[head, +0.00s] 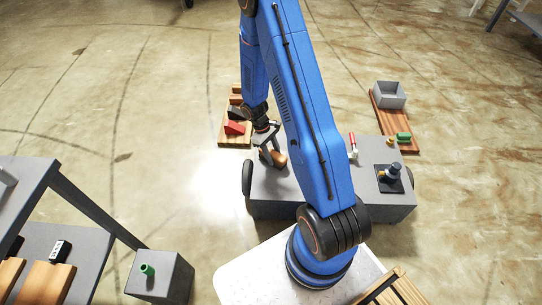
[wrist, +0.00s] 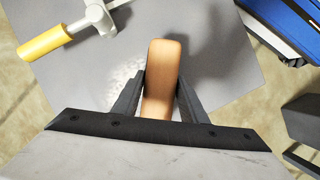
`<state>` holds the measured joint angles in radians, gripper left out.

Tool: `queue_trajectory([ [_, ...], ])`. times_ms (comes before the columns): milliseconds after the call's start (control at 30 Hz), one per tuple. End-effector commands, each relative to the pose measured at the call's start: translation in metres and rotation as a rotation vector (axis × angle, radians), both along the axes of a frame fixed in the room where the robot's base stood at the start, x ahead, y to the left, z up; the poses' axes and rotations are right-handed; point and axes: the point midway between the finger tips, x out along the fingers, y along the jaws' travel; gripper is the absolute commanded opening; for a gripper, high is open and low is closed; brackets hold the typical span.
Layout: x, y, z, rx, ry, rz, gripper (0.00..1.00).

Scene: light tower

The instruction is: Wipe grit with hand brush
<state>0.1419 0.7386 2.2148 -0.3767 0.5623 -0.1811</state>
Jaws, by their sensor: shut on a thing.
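The hand brush (wrist: 162,75) is a tan wooden block with rounded ends, between the two dark fingers of my gripper (wrist: 161,92) in the wrist view. My gripper is shut on it. Its bristles are hidden beneath it. The grit (wrist: 121,80) is a patch of pale specks on the grey surface (wrist: 225,75), just left of the left finger. In the head view my gripper (head: 270,148) is over the left part of the grey cart top (head: 300,180), with the brown brush (head: 279,158) at its tip. The grit cannot be made out there.
A yellow-handled tool (wrist: 45,43) with a pale metal head lies left of the grit. A red-handled item (head: 353,147) and a dark fixture (head: 391,177) stand on the cart's right part. A red block (head: 235,128) is on a wooden board beyond the cart's left end.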

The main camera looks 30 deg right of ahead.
Motion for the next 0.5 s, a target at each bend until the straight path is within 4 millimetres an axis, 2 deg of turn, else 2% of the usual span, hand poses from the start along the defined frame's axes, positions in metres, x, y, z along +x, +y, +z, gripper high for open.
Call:
queue_trajectory([
  [500, -0.018, -0.027, -0.003, 0.000, 0.000, -0.002, 0.11],
])
